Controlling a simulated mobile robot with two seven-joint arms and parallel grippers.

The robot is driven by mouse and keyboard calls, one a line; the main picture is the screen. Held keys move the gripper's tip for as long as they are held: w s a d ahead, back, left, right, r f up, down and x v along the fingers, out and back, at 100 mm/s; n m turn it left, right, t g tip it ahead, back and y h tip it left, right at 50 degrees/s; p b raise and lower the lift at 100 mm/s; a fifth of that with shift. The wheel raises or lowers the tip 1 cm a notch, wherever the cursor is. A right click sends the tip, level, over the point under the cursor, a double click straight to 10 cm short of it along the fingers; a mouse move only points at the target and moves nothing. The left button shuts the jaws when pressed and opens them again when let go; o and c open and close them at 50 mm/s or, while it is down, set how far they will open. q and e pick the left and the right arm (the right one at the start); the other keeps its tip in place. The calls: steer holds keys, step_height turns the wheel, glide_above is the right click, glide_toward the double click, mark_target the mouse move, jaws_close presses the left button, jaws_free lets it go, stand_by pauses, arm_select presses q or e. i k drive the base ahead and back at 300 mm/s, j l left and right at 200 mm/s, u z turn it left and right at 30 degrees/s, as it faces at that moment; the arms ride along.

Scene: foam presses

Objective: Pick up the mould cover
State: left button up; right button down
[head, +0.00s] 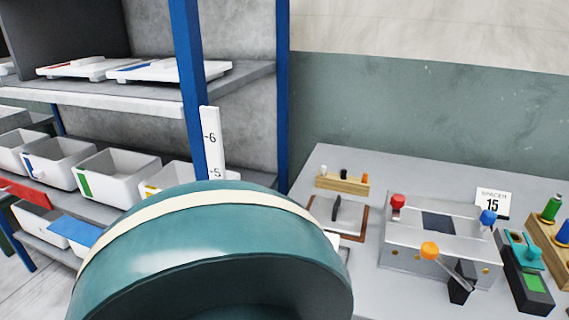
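I cannot tell for certain which thing is the mould cover. A flat grey plate with a black handle (347,212) lies in a brown frame on the grey bench, partly hidden at its lower left. Two flat white pieces lie on the upper shelf, one with a red mark (88,67) and one with a blue mark (160,71). Neither of my grippers is in view. A large teal rounded body with a cream band fills the lower middle, very close, and hides part of the bench and the racks.
On the bench (372,285) stand a metal press fixture (440,235) with red, blue and orange knobs, a wooden peg block (342,184), a "SPACER 15" sign (493,204) and a green-buttoned control box (527,275). White bins (118,178) fill the left rack. Blue posts (283,100) rise between.

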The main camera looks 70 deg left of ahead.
mark_target(336, 208)
steer(key=u, duration=1.95)
